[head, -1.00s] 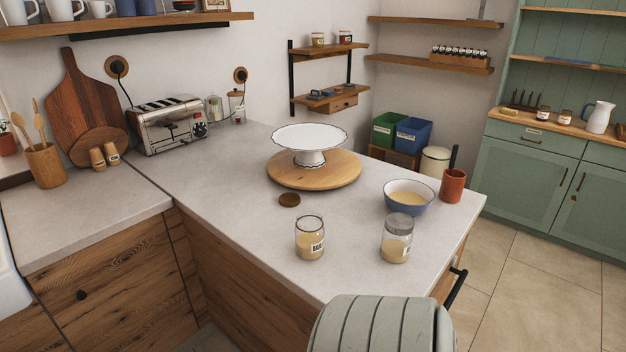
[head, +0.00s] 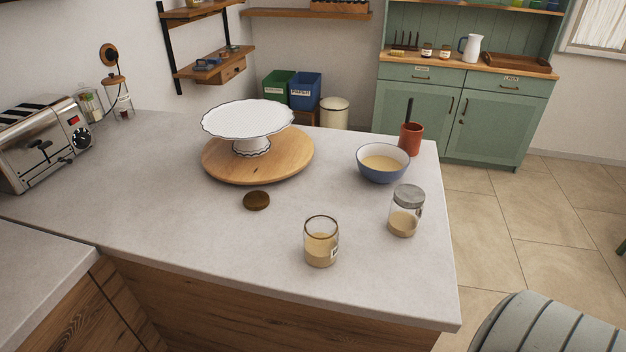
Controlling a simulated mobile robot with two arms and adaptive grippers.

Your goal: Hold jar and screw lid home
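An open glass jar (head: 321,243) with tan contents and a partly visible label stands upright near the counter's front edge. A dark brown round lid (head: 256,200) lies flat on the counter, behind and left of the open jar, apart from it. A second glass jar (head: 404,212) with a grey lid on it stands to the right, also part filled with tan contents. Neither of my grippers shows in the head view.
A white cake stand (head: 248,120) sits on a round wooden board (head: 293,160). A blue bowl (head: 382,163) and a terracotta cup (head: 411,139) stand at the back right. A toaster (head: 40,142) is at the left. The pale counter (head: 170,215) is clear around the lid.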

